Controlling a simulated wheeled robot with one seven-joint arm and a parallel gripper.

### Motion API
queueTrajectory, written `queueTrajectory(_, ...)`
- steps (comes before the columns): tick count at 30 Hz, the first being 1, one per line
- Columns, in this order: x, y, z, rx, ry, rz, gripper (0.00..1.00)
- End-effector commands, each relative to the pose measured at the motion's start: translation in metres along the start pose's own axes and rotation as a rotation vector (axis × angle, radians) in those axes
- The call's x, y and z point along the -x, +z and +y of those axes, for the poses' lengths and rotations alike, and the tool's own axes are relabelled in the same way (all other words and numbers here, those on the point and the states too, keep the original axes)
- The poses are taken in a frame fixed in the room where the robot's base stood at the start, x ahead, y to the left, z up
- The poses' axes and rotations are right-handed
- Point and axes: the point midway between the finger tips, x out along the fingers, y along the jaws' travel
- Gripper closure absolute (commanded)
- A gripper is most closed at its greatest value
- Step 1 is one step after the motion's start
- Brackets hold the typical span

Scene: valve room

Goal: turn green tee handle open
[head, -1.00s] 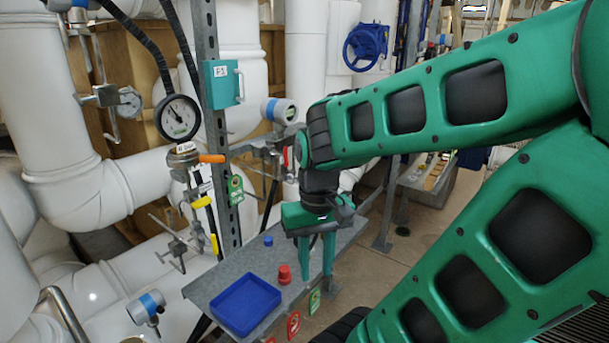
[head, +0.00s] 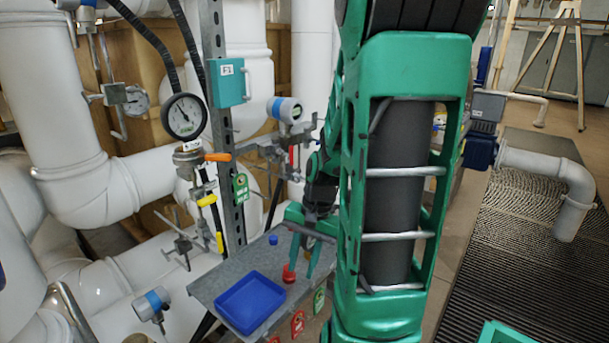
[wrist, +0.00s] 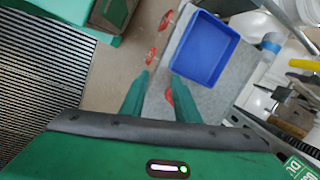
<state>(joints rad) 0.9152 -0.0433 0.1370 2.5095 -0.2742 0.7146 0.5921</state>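I cannot make out a green tee handle for certain in either view. A bare metal T-shaped handle (head: 183,245) stands on the white pipework left of the shelf; it looks grey, not green. A green tag (head: 241,187) hangs on the steel post, to the right of the orange lever (head: 217,157). My gripper (head: 300,272) points down over the right part of the grey shelf, its fingers apart and nothing between them. In the wrist view my gripper (wrist: 158,80) is also open and empty. A red knob (head: 288,275) is close beside one finger.
A blue tray (head: 251,302) and a small blue cap (head: 273,240) are on the grey shelf (head: 210,288). Yellow levers (head: 207,200), a gauge (head: 184,116) and a teal box (head: 228,82) are around the post. My arm hides much of the middle. Floor grating (head: 520,230) lies right.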

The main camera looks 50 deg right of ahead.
Motion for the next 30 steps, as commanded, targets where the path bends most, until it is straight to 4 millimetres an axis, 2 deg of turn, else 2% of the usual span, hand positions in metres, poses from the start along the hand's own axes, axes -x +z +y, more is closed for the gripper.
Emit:
queueTrajectory(3,-0.017,-0.015,-0.008,-0.142,-0.081,-0.053,0.72)
queueTrajectory(9,-0.033,-0.04,-0.028,-0.382,-0.25,-0.148,0.72)
queueTrajectory(16,-0.028,-0.074,-0.049,-0.675,-0.491,-0.288,0.72)
queueTrajectory(20,-0.012,-0.098,-0.058,-0.842,-0.65,-0.381,0.72)
queueTrajectory(23,0.009,-0.12,-0.059,-0.967,-0.784,-0.458,0.72)
queueTrajectory(26,0.035,-0.144,-0.056,-1.084,-0.926,-0.544,0.72)
queueTrajectory(30,0.078,-0.176,-0.041,-1.22,-1.123,-0.663,0.72)
